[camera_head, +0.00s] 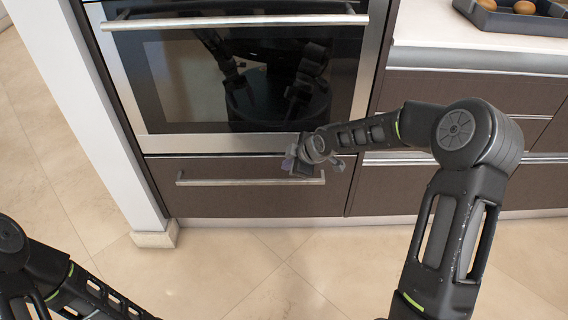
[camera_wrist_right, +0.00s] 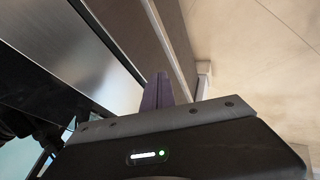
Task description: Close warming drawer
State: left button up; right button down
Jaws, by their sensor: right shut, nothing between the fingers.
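The warming drawer (camera_head: 250,203) is the brown front below the oven, with a long metal bar handle (camera_head: 225,182). Its front looks about level with the cabinet fronts beside it; I cannot tell if a small gap remains. My right gripper (camera_head: 290,163) is at the right part of the drawer, near its top edge and handle. Its purple fingers (camera_wrist_right: 157,92) are together and empty in the wrist view, pointing toward the brown front (camera_wrist_right: 118,22) and the handle (camera_wrist_right: 168,45). I cannot tell if they touch it. My left arm shows at the lower left; its gripper is out of view.
The oven (camera_head: 235,80) above has a dark glass door, shut, with a long handle (camera_head: 240,22). A white post (camera_head: 90,100) stands at the left. Brown drawers (camera_head: 460,185) and a white counter (camera_head: 470,45) are at the right. The tiled floor (camera_head: 240,260) in front is clear.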

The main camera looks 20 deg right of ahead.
jog(key=shift+p+v, duration=0.55)
jog(key=shift+v, duration=1.95)
